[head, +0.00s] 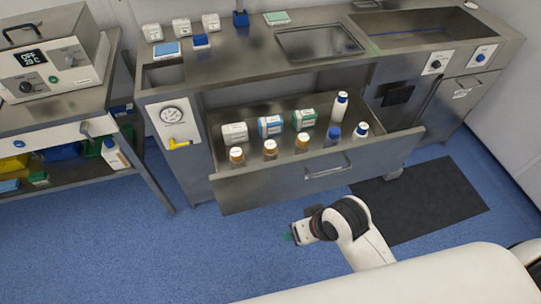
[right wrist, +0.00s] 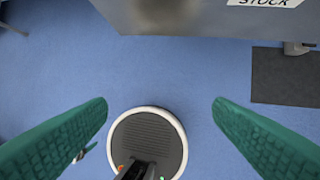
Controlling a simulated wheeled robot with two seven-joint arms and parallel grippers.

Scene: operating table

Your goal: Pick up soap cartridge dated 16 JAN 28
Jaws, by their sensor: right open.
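No date can be read at this size, so I cannot tell which item is the soap cartridge dated 16 JAN 28. The open drawer (head: 262,184) holds several white-capped, amber and blue-capped bottles and three cartons: a plain white one (head: 235,133), a blue and white one (head: 270,126) and a green and white one (head: 304,119). My right gripper (head: 291,236) is low over the floor in front of the drawer, outside it. In the right wrist view its green fingers (right wrist: 160,102) are wide apart with nothing between them. My left gripper is not in view.
The steel counter (head: 245,70) carries three small white containers (head: 181,28) at the back left, a blue item (head: 240,18) and a sink (head: 420,28). A side cart (head: 60,110) stands left. A dark mat (head: 435,200) lies on the blue floor, which is otherwise clear.

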